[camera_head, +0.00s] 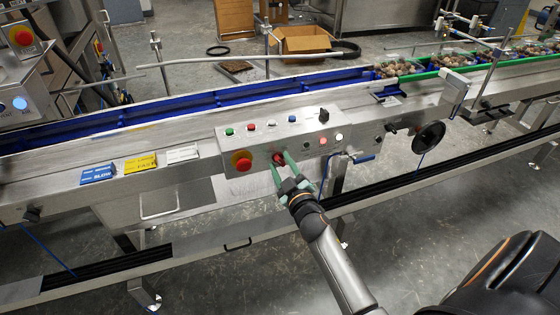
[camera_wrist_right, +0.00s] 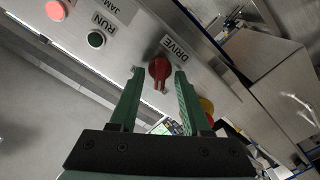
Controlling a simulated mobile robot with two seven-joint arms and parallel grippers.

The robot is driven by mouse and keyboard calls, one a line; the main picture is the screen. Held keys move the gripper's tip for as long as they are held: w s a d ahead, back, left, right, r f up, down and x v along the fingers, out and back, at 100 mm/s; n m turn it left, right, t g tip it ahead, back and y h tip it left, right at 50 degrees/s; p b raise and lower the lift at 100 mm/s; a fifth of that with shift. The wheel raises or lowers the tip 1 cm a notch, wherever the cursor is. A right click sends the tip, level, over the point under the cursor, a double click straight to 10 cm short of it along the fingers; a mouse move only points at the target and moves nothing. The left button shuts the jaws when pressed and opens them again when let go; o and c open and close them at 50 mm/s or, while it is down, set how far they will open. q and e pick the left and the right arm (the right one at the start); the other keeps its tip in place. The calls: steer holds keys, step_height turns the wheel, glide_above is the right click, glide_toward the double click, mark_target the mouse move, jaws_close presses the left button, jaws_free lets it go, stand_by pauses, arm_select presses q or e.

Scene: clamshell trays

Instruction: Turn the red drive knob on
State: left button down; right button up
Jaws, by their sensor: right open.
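The red drive knob (camera_head: 278,158) is on the front face of the steel control box (camera_head: 228,140). In the right wrist view the red knob (camera_wrist_right: 159,70) sits below a DRIVE label (camera_wrist_right: 180,49), its grip bar pointing toward my gripper. My right gripper (camera_head: 289,160) is open, its two green fingers pointing at the knob. In the wrist view its fingertips (camera_wrist_right: 157,72) lie on either side of the knob, with a gap visible on each side. I cannot tell whether either finger touches it. My left gripper is not in view.
A red emergency button on a yellow base (camera_head: 242,162) is left of the knob. Small buttons and a black switch (camera_head: 323,115) are on the box top. A blue conveyor (camera_head: 200,103) runs behind it. A black handwheel (camera_head: 429,137) is at the right.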

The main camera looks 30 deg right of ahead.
jaws_close()
stand_by(0.4)
